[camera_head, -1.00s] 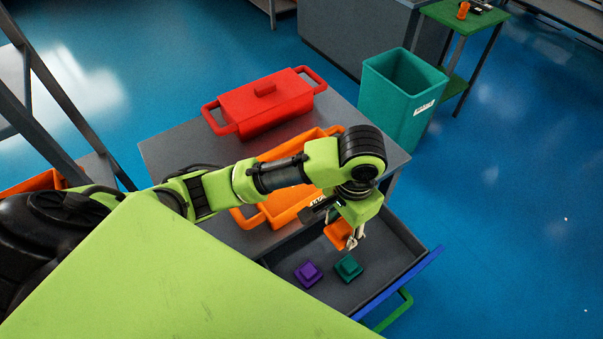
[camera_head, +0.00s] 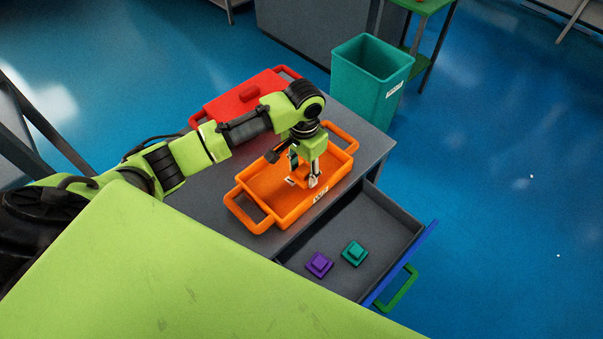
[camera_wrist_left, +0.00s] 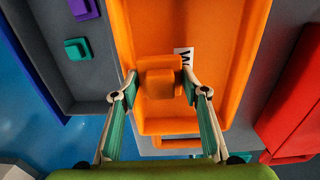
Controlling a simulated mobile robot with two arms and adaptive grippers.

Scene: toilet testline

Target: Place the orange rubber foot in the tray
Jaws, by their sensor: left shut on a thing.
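The orange tray (camera_head: 262,220) with a handle at each end stands on the grey table top. My left gripper (camera_head: 306,183) is over the inside of the tray, pointing down. It is shut on the orange rubber foot (camera_head: 295,180), a small stepped block. In the left wrist view the foot (camera_wrist_left: 160,83) sits between the two fingertips (camera_wrist_left: 157,92), with the tray (camera_wrist_left: 215,50) behind it. I cannot tell whether the foot touches the tray floor. My right gripper is not in view.
An open drawer (camera_head: 368,225) in front holds a purple foot (camera_head: 319,265) and a teal foot (camera_head: 354,253). A teal bin (camera_head: 365,85) stands on the floor beyond the table.

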